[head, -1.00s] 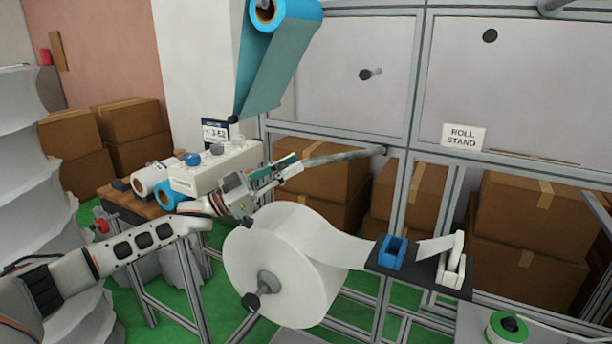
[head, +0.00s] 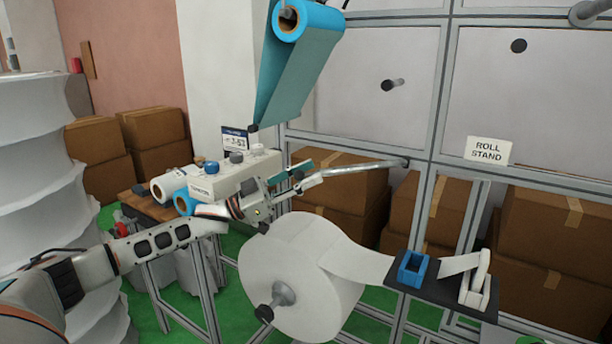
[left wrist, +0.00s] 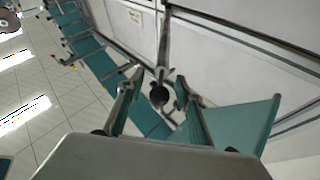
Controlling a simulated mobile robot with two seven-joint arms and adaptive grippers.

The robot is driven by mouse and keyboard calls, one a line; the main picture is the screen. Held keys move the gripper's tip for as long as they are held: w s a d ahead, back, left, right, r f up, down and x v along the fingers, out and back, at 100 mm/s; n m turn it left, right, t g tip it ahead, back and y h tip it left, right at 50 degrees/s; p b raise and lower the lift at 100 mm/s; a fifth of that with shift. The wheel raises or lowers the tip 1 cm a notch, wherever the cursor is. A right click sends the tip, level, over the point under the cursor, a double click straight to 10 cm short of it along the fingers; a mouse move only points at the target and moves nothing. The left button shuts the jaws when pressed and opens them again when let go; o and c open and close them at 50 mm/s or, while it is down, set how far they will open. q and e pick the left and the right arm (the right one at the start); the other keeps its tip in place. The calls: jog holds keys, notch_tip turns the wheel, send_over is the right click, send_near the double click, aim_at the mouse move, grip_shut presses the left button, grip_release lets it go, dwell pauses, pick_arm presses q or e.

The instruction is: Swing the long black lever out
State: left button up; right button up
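My right gripper is not in view.
A big white roll (head: 300,275) hangs just below the bar. A blue roll (head: 298,20) with teal film hangs above. A white machine (head: 235,175) stands behind my left gripper. A dark shelf (head: 438,290) with a blue holder lies right of the white roll.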

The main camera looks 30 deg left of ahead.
pick_arm(q)
jog(key=shift+s+a+f, duration=0.3)
jog(key=shift+s+a, duration=0.05)
jog(key=v, duration=1)
jog(key=shift+s+a, duration=0.25)
jog(key=shift+s, duration=0.1)
jog(key=shift+f, duration=0.1)
